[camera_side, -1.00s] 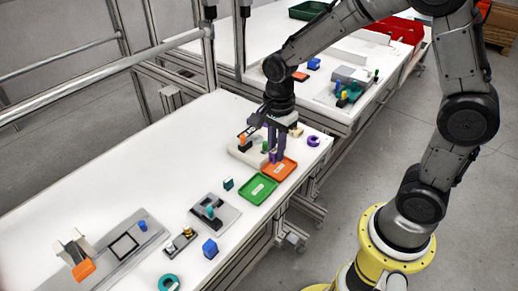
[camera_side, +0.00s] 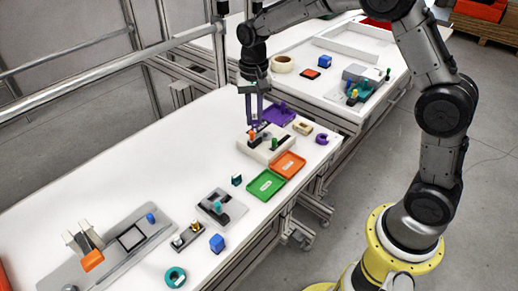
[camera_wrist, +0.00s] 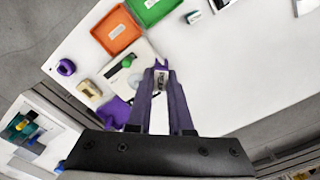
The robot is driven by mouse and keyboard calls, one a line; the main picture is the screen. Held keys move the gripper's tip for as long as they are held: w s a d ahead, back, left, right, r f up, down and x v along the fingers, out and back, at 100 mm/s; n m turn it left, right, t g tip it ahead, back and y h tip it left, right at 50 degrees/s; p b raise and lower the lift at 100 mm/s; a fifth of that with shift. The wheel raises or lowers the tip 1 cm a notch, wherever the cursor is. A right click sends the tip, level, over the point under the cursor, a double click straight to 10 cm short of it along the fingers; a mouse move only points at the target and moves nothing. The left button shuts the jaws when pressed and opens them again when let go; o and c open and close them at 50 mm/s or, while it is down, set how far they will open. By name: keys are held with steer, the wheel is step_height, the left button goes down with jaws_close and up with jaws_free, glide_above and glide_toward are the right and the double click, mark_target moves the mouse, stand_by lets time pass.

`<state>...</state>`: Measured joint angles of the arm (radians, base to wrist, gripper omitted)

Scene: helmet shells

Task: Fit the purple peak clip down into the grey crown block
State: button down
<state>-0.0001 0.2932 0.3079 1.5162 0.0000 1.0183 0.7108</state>
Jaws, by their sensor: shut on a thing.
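My gripper (camera_side: 254,126) is low over the left end of the pale grey block (camera_side: 262,151), close above an orange-topped piece (camera_side: 252,134) that stands in it. In the wrist view, its purple fingers (camera_wrist: 160,88) close in on a small purple piece with a pale, dark-marked face, apparently the peak clip (camera_wrist: 160,68). The fingers hide most of it, and I cannot tell whether it touches the block. A green-topped piece (camera_side: 275,142) stands at the block's right; it also shows in the wrist view (camera_wrist: 127,62).
A purple tray (camera_side: 272,119) with an upright purple shape lies behind the block. Orange (camera_side: 289,166) and green (camera_side: 266,186) trays lie in front.

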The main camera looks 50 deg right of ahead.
steer(key=n, duration=0.1)
steer(key=w+r+n, duration=0.1)
steer(key=n, duration=0.1)
steer(key=shift+r, duration=0.1)
steer(key=shift+s+r+n, duration=0.1)
steer(key=shift+n, duration=1.6)
steer(key=shift+s+f+n, duration=0.1)
steer(key=shift+f+n, duration=0.2)
steer(key=shift+n, duration=0.4)
steer(key=s+a+f+n, duration=0.1)
steer(key=s+a+n, duration=1.3)
steer(key=n, duration=0.4)
glide_above(212, 193)
steer(key=s, duration=0.2)
steer(key=f, duration=0.6)
steer(key=a+f, duration=0.1)
steer(key=f, duration=0.2)
steer(key=shift+f, duration=0.1)
steer(key=shift+w+f, duration=0.35)
steer(key=shift+f, duration=0.1)
step_height(212, 193, down, 3)
steer(key=shift+s+r, duration=0.1)
